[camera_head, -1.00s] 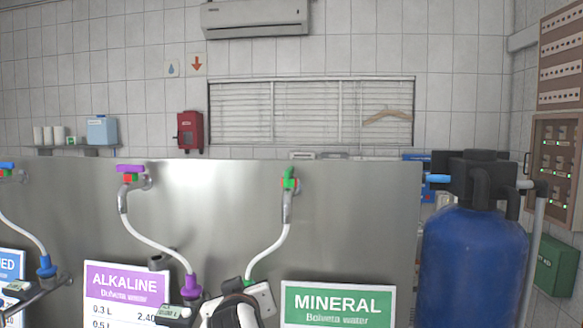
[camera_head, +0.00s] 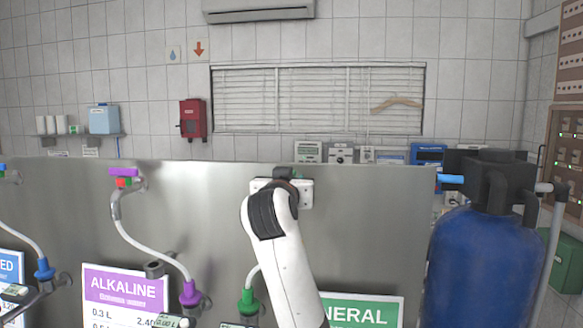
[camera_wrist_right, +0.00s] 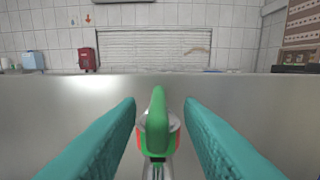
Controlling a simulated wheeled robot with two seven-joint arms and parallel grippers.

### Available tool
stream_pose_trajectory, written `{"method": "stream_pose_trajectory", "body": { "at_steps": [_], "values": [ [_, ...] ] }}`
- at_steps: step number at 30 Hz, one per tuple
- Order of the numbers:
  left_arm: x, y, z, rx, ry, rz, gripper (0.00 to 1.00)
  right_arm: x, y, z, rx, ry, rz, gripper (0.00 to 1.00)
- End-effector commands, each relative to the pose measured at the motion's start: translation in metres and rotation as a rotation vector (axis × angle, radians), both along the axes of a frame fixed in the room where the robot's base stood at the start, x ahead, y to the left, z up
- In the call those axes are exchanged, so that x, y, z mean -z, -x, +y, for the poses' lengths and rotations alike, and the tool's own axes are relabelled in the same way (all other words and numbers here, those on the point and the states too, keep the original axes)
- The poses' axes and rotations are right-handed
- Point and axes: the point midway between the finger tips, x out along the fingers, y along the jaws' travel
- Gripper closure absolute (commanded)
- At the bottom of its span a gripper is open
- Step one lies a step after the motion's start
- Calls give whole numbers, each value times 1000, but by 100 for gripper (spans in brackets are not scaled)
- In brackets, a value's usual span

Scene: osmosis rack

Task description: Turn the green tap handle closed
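The green tap handle (camera_wrist_right: 157,122) stands out from the steel panel in the right wrist view, with its long side upright in the picture. The teal fingers of my right gripper (camera_wrist_right: 159,103) are open on either side of it, with a gap visible on both sides. In the head view, my right gripper (camera_head: 282,188) is in front of the tap near the panel's top edge. It hides the handle and its fingertips there. The green hose connector (camera_head: 248,301) shows below, left of my arm.
The steel panel (camera_head: 375,225) spans the front. A purple-handled tap (camera_head: 124,172) with a white hose is to the left. A blue tank (camera_head: 480,265) stands at the right.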

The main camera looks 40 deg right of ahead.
Motion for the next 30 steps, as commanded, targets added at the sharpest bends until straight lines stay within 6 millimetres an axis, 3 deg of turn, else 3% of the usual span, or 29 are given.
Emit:
{"method": "stream_pose_trajectory", "body": {
  "at_steps": [6, 16, 17, 23, 30],
  "values": [
    [-16, -6, -7, -2, 10, -10, 66, -1, -15, -18, 0, 0, 1, 66],
    [-16, -7, -7, -2, 10, -11, 66, 1, -17, -21, -1, 0, 0, 66],
    [-16, -7, -7, -2, 10, -11, 66, 1, -17, -21, -1, 0, 0, 68],
    [-16, -6, -6, -1, 9, -10, 66, 1, -17, -21, -1, 0, 0, 100],
    [-15, -6, -4, 1, 6, -9, 66, 1, -17, -21, -10, -1, -1, 100]
  ]
}}
